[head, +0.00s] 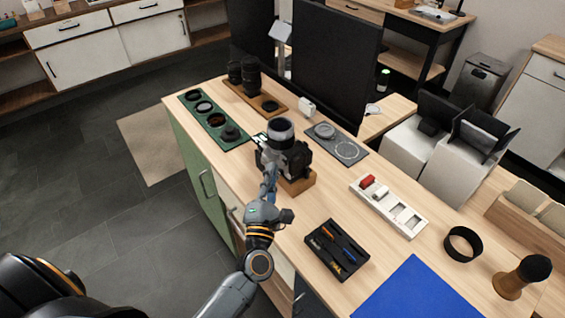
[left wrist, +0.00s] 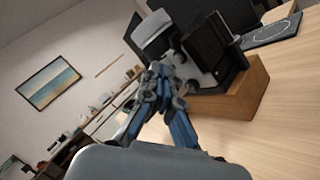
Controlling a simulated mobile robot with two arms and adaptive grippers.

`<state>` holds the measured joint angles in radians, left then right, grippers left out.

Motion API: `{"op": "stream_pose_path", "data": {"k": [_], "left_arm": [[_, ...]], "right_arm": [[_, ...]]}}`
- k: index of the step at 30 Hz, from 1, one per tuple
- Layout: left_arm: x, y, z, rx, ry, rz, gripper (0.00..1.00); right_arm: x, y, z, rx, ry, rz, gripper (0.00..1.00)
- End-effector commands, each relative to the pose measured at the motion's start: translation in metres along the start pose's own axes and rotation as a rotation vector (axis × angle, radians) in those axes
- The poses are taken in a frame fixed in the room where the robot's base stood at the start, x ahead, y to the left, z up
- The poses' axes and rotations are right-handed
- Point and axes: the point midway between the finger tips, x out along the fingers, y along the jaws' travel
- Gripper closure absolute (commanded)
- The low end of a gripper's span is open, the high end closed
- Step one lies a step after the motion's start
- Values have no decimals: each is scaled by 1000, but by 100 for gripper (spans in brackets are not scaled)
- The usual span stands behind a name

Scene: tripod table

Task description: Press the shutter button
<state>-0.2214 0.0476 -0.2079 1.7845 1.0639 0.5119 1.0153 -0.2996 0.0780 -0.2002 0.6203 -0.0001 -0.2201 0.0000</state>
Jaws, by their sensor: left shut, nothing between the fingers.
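A camera (head: 291,157) with a large pale-ended lens stands on a wooden block (head: 299,184) on the table (head: 335,205). My left gripper (head: 268,172) is shut and empty, with its fingertips close against the left side of the camera in the head view. In the left wrist view the shut blue and grey fingers (left wrist: 160,78) overlap the camera (left wrist: 200,52); I cannot tell whether they touch it. The shutter button is too small or hidden to make out. My right gripper is not in view.
A green tray (head: 241,139) of filters and a wooden tray (head: 277,101) with lenses lie behind the camera. A grey mat (head: 351,160), a white battery tray (head: 415,224), a black tool tray (head: 319,261) and a blue mat (head: 415,291) lie rightward or nearer.

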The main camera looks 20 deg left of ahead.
Motion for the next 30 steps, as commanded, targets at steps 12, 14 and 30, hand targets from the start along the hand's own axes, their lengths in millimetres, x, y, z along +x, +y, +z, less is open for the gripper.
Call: {"op": "stream_pose_path", "data": {"k": [12,14,30], "left_arm": [[-9,6,-8,4,0,-1,100],[-14,10,-10,4,0,-1,100],[-35,26,-26,1,0,0,100]], "right_arm": [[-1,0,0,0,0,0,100],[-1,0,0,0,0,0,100],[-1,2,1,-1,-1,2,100]]}}
